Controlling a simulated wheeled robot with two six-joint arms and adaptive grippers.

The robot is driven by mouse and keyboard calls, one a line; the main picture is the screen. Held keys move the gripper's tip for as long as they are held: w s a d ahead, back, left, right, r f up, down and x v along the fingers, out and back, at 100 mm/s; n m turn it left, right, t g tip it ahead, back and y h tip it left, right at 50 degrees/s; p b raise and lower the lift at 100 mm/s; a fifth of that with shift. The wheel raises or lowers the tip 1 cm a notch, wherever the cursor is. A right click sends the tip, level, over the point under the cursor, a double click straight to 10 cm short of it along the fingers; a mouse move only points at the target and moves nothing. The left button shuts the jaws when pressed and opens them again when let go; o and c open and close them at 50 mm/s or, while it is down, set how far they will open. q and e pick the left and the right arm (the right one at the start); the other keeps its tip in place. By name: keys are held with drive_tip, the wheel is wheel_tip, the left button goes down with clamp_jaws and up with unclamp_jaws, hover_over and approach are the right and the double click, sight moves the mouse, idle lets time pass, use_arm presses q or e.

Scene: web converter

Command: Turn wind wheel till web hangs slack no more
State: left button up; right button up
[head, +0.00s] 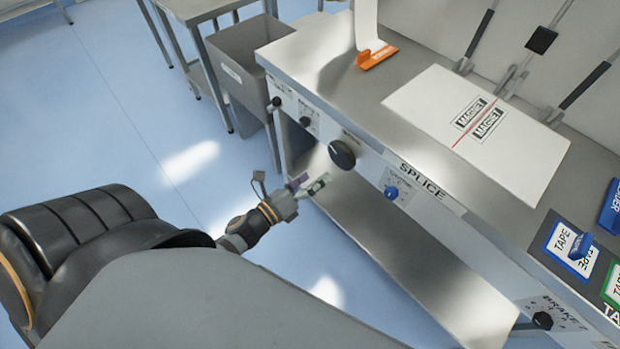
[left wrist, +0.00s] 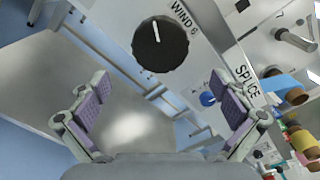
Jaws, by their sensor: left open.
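The wind wheel (head: 342,154) is a round black knob on the front panel of the steel bench. In the left wrist view the wind wheel (left wrist: 160,45) has a white pointer line and the label WIND 6 beside it. My left gripper (head: 309,185) is just in front of the panel, below and left of the wheel, apart from it. In the left wrist view my left gripper (left wrist: 161,92) is open and empty, its purple-padded fingers spread wide. A white strip (head: 366,22), perhaps the web, rises from an orange block; whether it hangs slack I cannot tell.
A blue knob (head: 391,193) sits right of the wheel under the SPLICE label. A magnet plate (head: 476,134) and a tape block (head: 581,247) are on the bench top. A grey bin (head: 250,52) stands at the left end. A lower shelf (head: 400,250) runs beneath the panel.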

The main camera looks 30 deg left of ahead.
use_arm(q)
drive_tip(key=shift+v, duration=1)
idle(0.4)
